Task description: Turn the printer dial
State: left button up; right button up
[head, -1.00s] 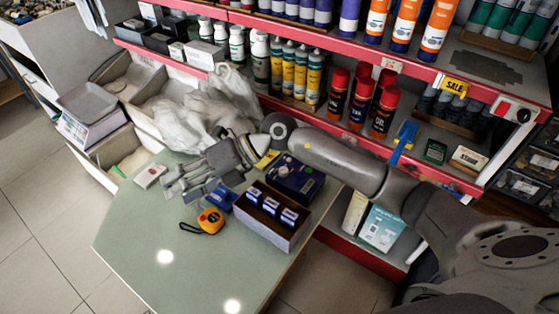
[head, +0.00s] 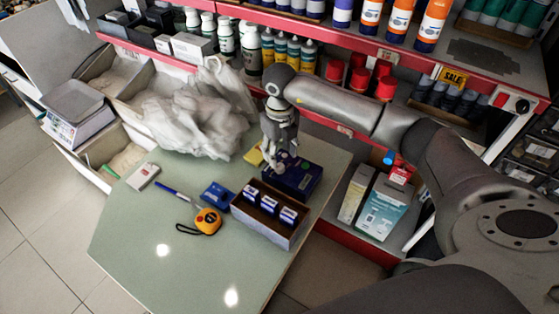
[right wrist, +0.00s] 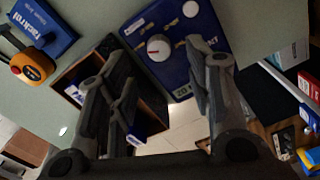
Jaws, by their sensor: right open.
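The printer (head: 305,182) is a dark blue box at the back right of the green table. My left gripper is not in view.
A box of small blue-and-white packs (head: 262,232) stands close in front of the printer. A tape measure (head: 207,221), a blue packet (head: 216,194), a pen (head: 175,190) and a white box (head: 143,176) lie leftward. White bags (head: 200,118) and stocked shelves stand behind. The table front is clear.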

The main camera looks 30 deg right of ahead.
aim_at(280, 166)
jog(key=shift+f, duration=2.65)
grip_shut()
jog(key=shift+m, duration=0.4)
jog(key=m, duration=0.5)
jog(key=shift+r+m+p, duration=0.1)
jog(key=shift+m+p, duration=0.2)
jog(key=shift+p, duration=0.05)
jog(key=m, duration=0.5)
jog(key=shift+p, duration=0.35)
jog(key=shift+m, duration=0.3)
